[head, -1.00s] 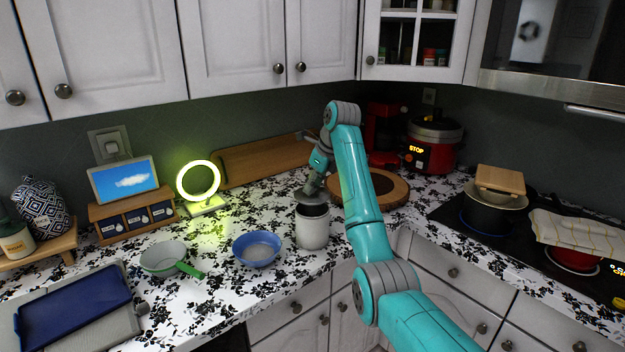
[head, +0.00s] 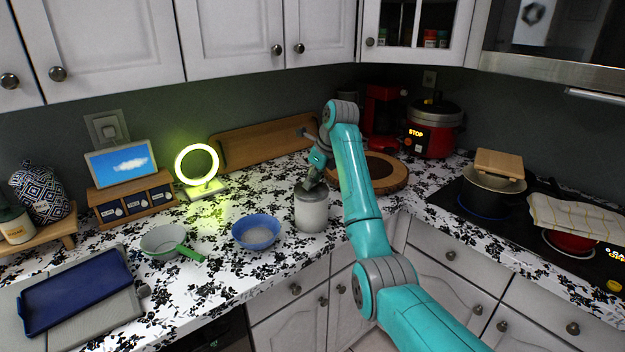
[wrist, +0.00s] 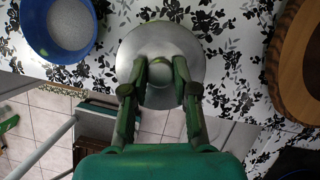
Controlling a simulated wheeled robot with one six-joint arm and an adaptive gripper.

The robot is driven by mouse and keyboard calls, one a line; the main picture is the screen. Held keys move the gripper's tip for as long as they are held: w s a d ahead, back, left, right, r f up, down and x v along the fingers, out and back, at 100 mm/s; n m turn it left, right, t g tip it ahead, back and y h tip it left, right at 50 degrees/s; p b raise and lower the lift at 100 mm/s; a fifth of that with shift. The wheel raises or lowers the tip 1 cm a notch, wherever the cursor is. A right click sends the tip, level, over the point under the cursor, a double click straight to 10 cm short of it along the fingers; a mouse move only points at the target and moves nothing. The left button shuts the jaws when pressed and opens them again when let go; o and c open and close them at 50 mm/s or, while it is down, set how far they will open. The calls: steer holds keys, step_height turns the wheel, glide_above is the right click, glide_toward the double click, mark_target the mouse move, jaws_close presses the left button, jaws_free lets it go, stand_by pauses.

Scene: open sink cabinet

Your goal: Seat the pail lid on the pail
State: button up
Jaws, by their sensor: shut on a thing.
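The pail (head: 311,213) is a pale, upright cylinder on the patterned counter near its front edge. The pail lid (head: 309,191), a grey disc, lies level across the pail's mouth, and no dark opening shows between them. Whether it is fully down on the rim is too small to tell. My gripper (head: 313,181) is above the pail, shut on the lid's knob. In the wrist view, the fingers of my gripper (wrist: 160,70) close on the round knob at the middle of the lid (wrist: 196,45). There the lid hides the pail.
A blue bowl (head: 256,233) stands just left of the pail. A pan with a green handle (head: 190,254) is further left. The counter's front edge is close to the pail.

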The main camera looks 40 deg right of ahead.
steer(key=shift+f, duration=0.15)
stand_by(0.3)
steer(key=o, duration=1)
